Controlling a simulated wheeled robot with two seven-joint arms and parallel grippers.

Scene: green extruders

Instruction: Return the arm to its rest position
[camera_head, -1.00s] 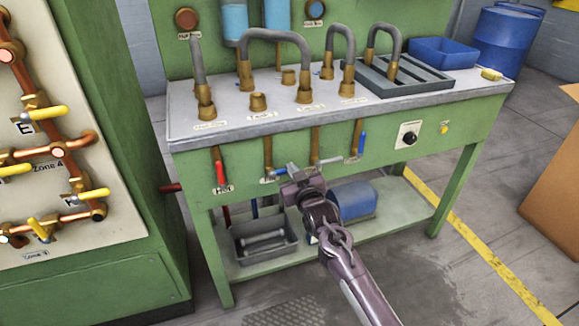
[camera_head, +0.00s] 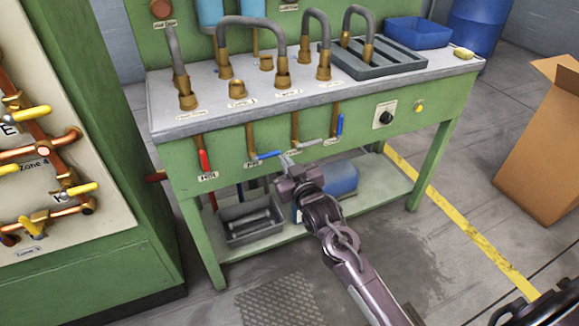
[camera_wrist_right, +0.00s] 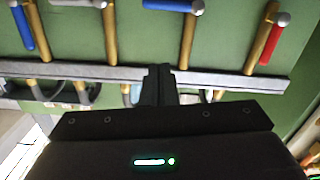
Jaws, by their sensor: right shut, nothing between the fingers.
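My right gripper (camera_head: 286,163) is in front of the green workbench (camera_head: 385,135), just below the row of valve handles. Its arm comes in from the lower right. In the right wrist view the dark fingers (camera_wrist_right: 160,78) are together with nothing between them. The red handle (camera_head: 204,160) points down. A blue handle (camera_head: 265,155) and a grey handle (camera_head: 310,142) lie roughly level, close above the gripper. Another blue handle (camera_head: 340,125) points along its pipe. In this view I cannot tell whether the gripper touches a handle. My left gripper is not in view.
A lower shelf (camera_head: 375,192) behind my gripper holds a grey bin (camera_head: 235,234) and a blue object (camera_head: 341,178). A green cabinet with copper pipes (camera_head: 42,148) stands left. A cardboard box (camera_head: 545,150) stands right. The floor in front of the bench is open.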

